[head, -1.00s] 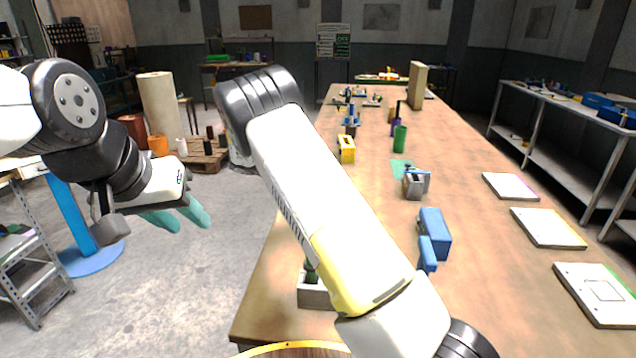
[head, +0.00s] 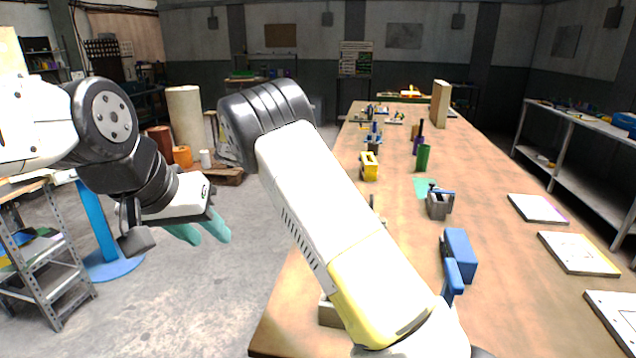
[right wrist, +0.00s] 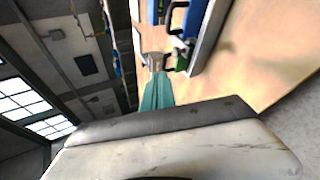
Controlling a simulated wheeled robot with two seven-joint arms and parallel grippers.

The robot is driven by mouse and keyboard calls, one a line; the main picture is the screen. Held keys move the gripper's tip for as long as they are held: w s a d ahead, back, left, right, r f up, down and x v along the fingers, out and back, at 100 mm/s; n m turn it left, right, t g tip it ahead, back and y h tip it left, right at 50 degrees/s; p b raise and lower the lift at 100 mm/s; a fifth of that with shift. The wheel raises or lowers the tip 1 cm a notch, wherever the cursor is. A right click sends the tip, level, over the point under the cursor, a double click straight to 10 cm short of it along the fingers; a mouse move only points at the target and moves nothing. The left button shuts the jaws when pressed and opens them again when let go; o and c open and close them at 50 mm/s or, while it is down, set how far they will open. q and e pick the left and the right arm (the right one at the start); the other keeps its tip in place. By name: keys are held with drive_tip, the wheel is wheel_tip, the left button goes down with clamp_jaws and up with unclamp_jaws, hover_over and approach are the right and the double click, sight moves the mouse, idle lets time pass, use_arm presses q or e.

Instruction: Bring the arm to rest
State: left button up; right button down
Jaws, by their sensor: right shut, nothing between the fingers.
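My right arm (head: 330,210) crosses the middle of the head view, with its white and yellow links in front of the workbench (head: 400,220). My right gripper does not show in the head view. In the right wrist view its teal fingers (right wrist: 158,93) are together, shut and empty. A grey block-like thing (right wrist: 155,61) shows just beyond the fingertips; I cannot tell the gap. My left gripper (head: 207,232) hangs at the left over the concrete floor, off the bench. Its two teal fingers are apart with nothing seen between them.
On the bench stand a blue device (head: 458,255), a grey device (head: 439,204), a yellow block (head: 369,166) and a green cylinder (head: 423,158). White panels (head: 578,253) lie along the right edge. A grey shelf cart (head: 45,260) stands at the left.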

drive_tip(key=s+d+r+m+g+y, duration=0.1)
drive_tip(key=s+d+r+y, duration=0.1)
drive_tip(key=s+d+y, duration=0.4)
drive_tip(key=s+d+r+y, duration=0.3)
drive_tip(key=s+d, duration=0.1)
drive_tip(key=s, duration=0.4)
drive_tip(key=s+a+r+t+y, duration=0.1)
drive_tip(key=s+t+y, duration=0.1)
drive_tip(key=s, duration=0.8)
drive_tip(key=s+r+m+t+y, duration=0.1)
drive_tip(key=s+t+y, duration=0.2)
drive_tip(key=s, duration=0.6)
drive_tip(key=shift+s+a+r+m+y, duration=0.3)
drive_tip(key=shift+s+a+r, duration=0.05)
drive_tip(key=shift+a, duration=0.05)
